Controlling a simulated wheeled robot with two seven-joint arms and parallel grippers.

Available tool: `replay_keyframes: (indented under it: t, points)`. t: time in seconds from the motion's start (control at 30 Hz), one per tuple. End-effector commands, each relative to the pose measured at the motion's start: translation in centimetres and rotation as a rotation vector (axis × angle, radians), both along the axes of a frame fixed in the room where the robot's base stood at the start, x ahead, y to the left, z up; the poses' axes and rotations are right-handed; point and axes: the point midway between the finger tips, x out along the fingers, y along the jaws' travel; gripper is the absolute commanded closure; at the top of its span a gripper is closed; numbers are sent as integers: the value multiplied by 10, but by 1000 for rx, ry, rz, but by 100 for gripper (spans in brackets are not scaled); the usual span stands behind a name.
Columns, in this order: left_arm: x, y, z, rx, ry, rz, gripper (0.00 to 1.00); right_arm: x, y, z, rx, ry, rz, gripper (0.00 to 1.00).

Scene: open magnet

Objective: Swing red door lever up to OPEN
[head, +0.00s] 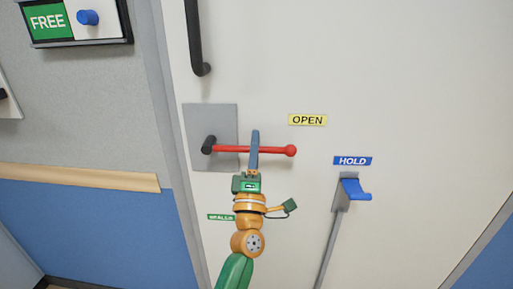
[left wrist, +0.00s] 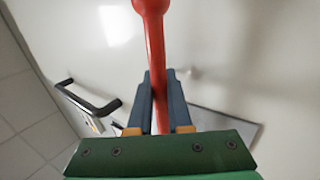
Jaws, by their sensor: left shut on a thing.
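The red door lever (head: 271,151) lies about level across the white door, from a black pivot (head: 209,145) on a grey plate (head: 222,120) to a round red knob at its right end. The yellow OPEN label (head: 307,120) is above and just right of the knob. My left gripper (head: 254,146) is shut on the lever around its middle. In the left wrist view the red bar (left wrist: 156,60) runs between the two blue-grey fingers (left wrist: 159,100). The part of the lever behind the fingers is hidden in the head view. My right gripper is not in view.
A black vertical handle (head: 197,40) is on the door above the plate. A blue hook (head: 355,190) under a blue HOLD label (head: 352,160) is at the lower right. A FREE sign with a blue knob (head: 88,17) is on the left wall. Door space around the lever is clear.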

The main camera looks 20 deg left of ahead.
Motion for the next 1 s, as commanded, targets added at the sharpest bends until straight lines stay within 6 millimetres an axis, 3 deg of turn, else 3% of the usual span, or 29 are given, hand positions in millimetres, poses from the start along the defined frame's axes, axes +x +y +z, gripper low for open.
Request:
replay_keyframes:
  t: [0.57, 0.6, 0.67, 1.0]
  points:
    - [1, 0, 2, -26, -4, -5, 100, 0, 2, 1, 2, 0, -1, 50]
    - [1, 0, 2, -25, -4, -4, 71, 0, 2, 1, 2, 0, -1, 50]
    - [0, 0, 2, -25, -4, -4, 55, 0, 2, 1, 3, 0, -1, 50]
    - [1, 0, 1, -25, -3, -3, 53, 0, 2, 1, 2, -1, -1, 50]
